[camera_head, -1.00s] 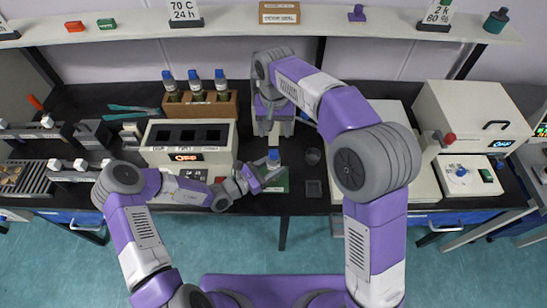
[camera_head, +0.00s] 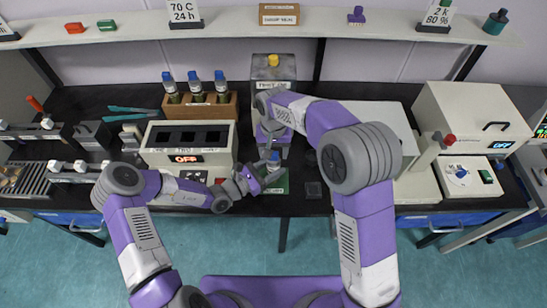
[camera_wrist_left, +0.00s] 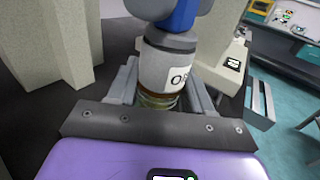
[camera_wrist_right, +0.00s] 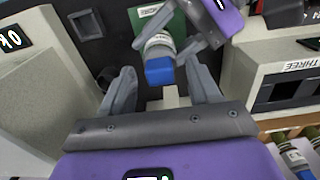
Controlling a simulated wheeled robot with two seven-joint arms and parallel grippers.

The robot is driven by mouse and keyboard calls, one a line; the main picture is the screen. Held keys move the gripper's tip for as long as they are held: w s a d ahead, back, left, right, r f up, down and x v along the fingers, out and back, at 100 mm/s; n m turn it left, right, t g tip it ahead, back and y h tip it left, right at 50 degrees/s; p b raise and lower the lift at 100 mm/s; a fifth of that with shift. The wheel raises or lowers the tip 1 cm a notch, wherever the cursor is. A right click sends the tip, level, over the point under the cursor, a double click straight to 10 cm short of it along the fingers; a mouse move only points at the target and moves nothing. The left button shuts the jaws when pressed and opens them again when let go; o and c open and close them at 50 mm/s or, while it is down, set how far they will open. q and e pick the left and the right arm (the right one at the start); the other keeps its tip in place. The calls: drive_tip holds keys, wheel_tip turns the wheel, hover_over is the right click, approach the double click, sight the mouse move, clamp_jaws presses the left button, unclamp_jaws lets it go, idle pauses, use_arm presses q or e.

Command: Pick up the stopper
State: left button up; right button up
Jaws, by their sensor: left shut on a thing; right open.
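The stopper, a blue cap (camera_wrist_right: 159,71), tops an upright bottle (camera_wrist_right: 157,43) with a white label. The bottle (camera_wrist_left: 166,72) and the lower part of the stopper (camera_wrist_left: 182,13) also show in the left wrist view. My left gripper (camera_head: 262,181) is shut around the bottle's body over a green mat (camera_head: 281,187). My right gripper (camera_wrist_right: 161,77) is open and empty.
A wooden rack (camera_head: 224,109) holds several blue-capped bottles. A grey-white oven block (camera_head: 157,154) stands left of the mat. A dark square holder (camera_head: 313,190) lies right of it. A grey machine (camera_head: 273,68) stands behind my right gripper.

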drive_tip(key=c, duration=1.1)
drive_tip(key=shift+r, duration=0.15)
wheel_tip(320, 180, up, 15)
drive_tip(key=shift+f, duration=0.1)
idle(0.5)
use_arm(q)
drive_tip(key=o, duration=1.2)
drive_tip(key=shift+o, duration=0.2)
